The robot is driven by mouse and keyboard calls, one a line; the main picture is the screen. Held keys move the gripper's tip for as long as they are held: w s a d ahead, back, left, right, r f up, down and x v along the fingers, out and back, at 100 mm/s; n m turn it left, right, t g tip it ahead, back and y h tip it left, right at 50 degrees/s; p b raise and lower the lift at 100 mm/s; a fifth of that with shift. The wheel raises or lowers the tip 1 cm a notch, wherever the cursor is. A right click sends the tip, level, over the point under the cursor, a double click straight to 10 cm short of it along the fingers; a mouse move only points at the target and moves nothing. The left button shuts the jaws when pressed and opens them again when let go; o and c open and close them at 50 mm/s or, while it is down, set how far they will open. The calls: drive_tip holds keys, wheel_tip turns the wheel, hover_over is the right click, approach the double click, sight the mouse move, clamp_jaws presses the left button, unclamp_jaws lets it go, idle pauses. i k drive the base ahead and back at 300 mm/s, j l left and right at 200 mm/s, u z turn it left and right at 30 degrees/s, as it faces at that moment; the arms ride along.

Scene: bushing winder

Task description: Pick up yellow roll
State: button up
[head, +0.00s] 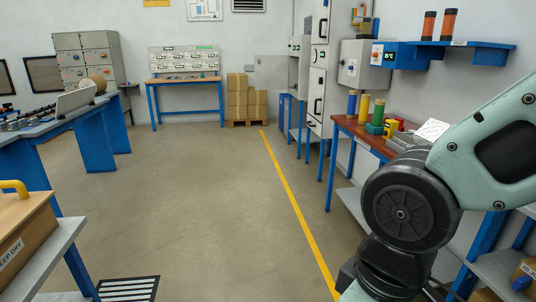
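A yellow roll (364,108) stands upright on the brown-topped table at the right. It stands between a dark blue roll (352,104) on its left and a green roll (378,112) on its right. A smaller yellow object (391,128) sits nearer on the same table. My arm fills the right foreground, bent at a large dark joint. My gripper is not visible in this view, so what it holds cannot be seen.
The brown-topped table (347,122) has blue legs. A white sheet (432,129) lies near my arm. A blue wall shelf (488,46) is above. The open floor (200,190) lies left of a yellow line (289,193). A grey-topped bench (55,123) stands left.

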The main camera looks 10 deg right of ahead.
sight(365, 99)
drive_tip(key=i, duration=2)
drive_tip(key=i+j+z, duration=0.1)
drive_tip(key=i+z, duration=0.2)
drive_tip(key=i, duration=0.25)
drive_tip(key=i+j+z, duration=0.25)
drive_tip(key=i, duration=0.3)
drive_tip(key=i+j+z, duration=0.3)
drive_tip(key=i, duration=0.2)
drive_tip(key=i+j+z, duration=0.3)
drive_tip(key=i+j, duration=0.1)
drive_tip(key=i, duration=0.1)
